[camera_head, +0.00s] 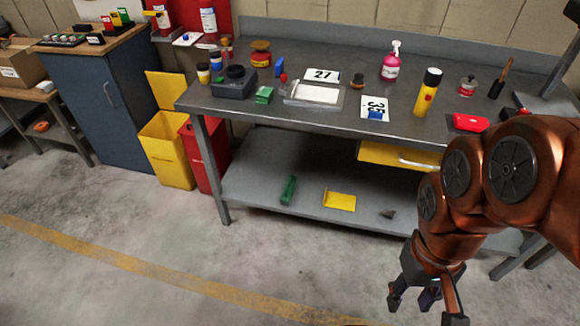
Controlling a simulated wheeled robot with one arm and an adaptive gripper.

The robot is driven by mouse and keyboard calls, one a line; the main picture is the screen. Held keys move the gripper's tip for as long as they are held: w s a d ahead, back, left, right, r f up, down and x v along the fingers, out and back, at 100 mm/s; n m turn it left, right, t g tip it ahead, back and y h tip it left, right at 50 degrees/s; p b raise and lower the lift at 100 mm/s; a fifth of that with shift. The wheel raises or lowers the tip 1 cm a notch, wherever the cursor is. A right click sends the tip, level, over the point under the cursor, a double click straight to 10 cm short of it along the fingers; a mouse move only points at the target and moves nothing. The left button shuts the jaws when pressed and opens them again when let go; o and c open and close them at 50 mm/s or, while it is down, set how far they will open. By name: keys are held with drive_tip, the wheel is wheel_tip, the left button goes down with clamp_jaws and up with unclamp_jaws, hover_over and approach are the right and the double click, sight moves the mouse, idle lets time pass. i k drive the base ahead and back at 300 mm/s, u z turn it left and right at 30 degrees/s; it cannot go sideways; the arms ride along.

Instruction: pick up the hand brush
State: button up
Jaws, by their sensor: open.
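A narrow green object that looks like the hand brush (289,190) lies on the lower shelf of the grey workbench, left of a yellow dustpan (339,200). Its bristles cannot be made out at this size. My gripper (425,306) is open, hanging fingers down in front of the bench at the lower right. It appears empty, and is well to the right of the green object and apart from it.
The lower shelf (250,168) also holds a small dark piece (388,213). The benchtop (350,65) above it is crowded with bottles, cards and tools. A bench leg (216,170), a red bin (207,155) and a yellow bin (166,150) stand left. The floor in front is clear.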

sight(288, 196)
drive_tip(key=i, duration=1.15)
drive_tip(key=z, duration=2.75)
drive_tip(key=k, duration=1.85)
drive_tip(key=u, duration=2.55)
drive_tip(key=i, duration=0.35)
drive_tip(key=z, duration=0.05)
